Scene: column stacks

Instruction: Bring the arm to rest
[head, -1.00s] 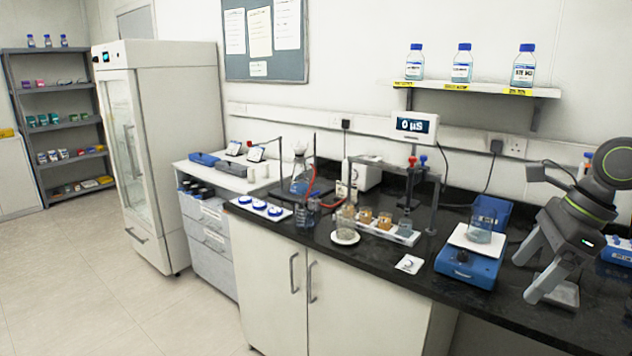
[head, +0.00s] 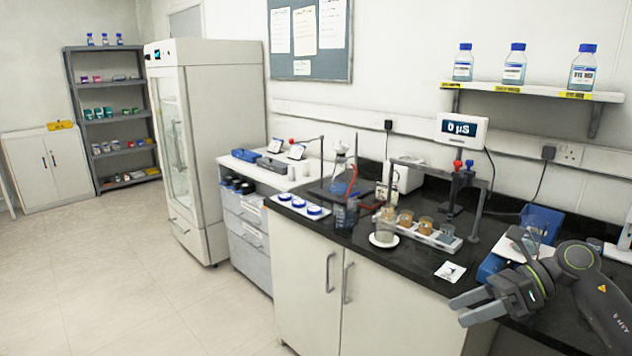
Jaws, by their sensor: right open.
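My right gripper (head: 466,310) is in the lower right of the head view, in front of the bench's front edge. Its two fingers point left and are apart, with nothing between them. My right arm (head: 598,300) comes in from the right edge. My left gripper does not show.
The black bench top (head: 405,262) holds a white rack (head: 432,238) of small beakers, a beaker on a white saucer (head: 384,241) and a small white card (head: 450,271). A shelf (head: 540,91) with blue-capped bottles hangs above. The floor (head: 130,290) at left is clear.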

